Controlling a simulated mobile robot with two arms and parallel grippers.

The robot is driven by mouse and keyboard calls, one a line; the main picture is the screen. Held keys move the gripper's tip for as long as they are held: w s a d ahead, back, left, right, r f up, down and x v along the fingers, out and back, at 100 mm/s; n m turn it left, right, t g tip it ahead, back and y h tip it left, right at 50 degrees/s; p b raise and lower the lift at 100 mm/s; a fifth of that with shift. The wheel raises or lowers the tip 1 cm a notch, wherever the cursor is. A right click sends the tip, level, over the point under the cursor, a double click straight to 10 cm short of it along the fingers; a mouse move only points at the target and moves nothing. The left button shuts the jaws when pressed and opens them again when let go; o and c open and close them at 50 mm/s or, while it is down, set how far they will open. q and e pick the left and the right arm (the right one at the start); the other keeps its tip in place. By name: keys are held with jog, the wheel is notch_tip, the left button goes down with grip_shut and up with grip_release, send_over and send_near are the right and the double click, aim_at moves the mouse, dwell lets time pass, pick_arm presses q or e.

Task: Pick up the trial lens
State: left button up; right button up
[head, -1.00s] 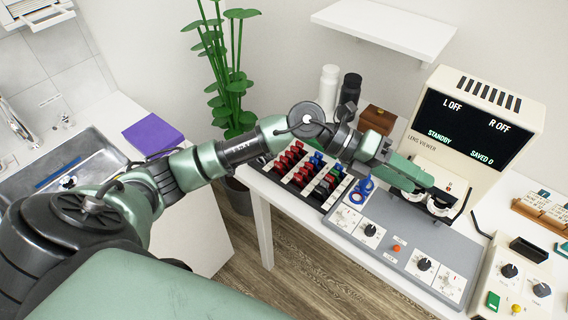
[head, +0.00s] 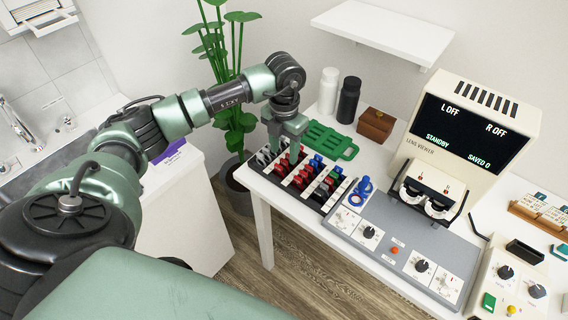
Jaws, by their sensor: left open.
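Trial lenses stand in a black rack (head: 312,199) on the white table, in rows of red (head: 300,178), blue, green and white-grey ones. A blue ring-shaped lens (head: 361,190) stands apart from the rack, at the left end of the grey control panel. Which lens the task means I cannot tell. My left gripper (head: 282,148) points down over the back left part of the rack, close above the lenses there. It is open. Its fingertips partly cover the lenses behind, and I cannot tell whether it touches one. My right gripper is out of view.
The lens viewer (head: 470,130) stands at the right, its screen reading STANDBY. The grey panel (head: 395,225) with knobs lies in front. A green tray (head: 330,139), a brown box (head: 376,124) and two bottles (head: 348,100) stand behind the rack. A plant (head: 235,120) rises beside the table.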

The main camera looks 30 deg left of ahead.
aim_at(284, 160)
pick_arm(q)
jog(key=shift+s+f, duration=0.1)
jog(key=shift+f, duration=1.3)
grip_shut()
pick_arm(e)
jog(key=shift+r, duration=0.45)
pick_arm(q)
jog(key=shift+r, duration=0.1)
